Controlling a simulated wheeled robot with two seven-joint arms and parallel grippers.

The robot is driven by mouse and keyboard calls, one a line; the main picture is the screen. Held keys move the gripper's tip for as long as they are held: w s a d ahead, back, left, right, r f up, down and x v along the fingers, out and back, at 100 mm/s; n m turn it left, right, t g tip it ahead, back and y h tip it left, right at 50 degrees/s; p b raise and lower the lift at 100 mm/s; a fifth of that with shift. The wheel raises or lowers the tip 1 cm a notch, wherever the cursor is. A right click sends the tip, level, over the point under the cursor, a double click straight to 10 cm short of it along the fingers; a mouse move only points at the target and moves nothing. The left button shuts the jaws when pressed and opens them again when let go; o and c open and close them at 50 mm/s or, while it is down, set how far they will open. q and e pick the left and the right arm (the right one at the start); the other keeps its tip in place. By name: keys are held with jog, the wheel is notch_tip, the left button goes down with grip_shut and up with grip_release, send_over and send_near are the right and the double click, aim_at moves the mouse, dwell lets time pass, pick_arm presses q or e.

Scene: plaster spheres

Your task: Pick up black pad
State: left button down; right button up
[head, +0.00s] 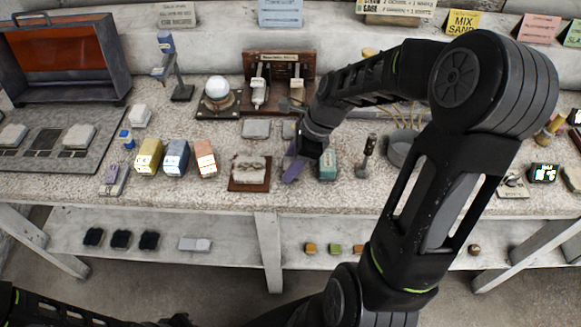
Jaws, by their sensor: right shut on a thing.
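Three black pads lie in a row at the left of the lower shelf: a left one (93,237), a middle one (121,239) and a right one (150,240). My right gripper (297,160) is over the worktop, well above and to the right of the pads. It is shut on a purple block (291,170), which looks tilted; my fingers partly hide it. Dark parts of my left arm show along the bottom left edge, but I cannot make out its gripper.
A teal block (327,166) stands just right of my right gripper, and a brown board (249,185) lies to its left. Yellow (148,158), blue (175,159) and orange (205,160) blocks stand further left. The worktop's front edge (215,207) overhangs the lower shelf. A grey block (195,244) lies right of the pads.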

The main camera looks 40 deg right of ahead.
jog(key=shift+c, duration=0.4)
jog(key=shift+r, duration=0.1)
jog(key=shift+r, duration=0.3)
notch_tip(320, 180, up, 9)
jog(key=shift+r, duration=0.15)
jog(key=o, duration=0.7)
jog(key=c, duration=0.6)
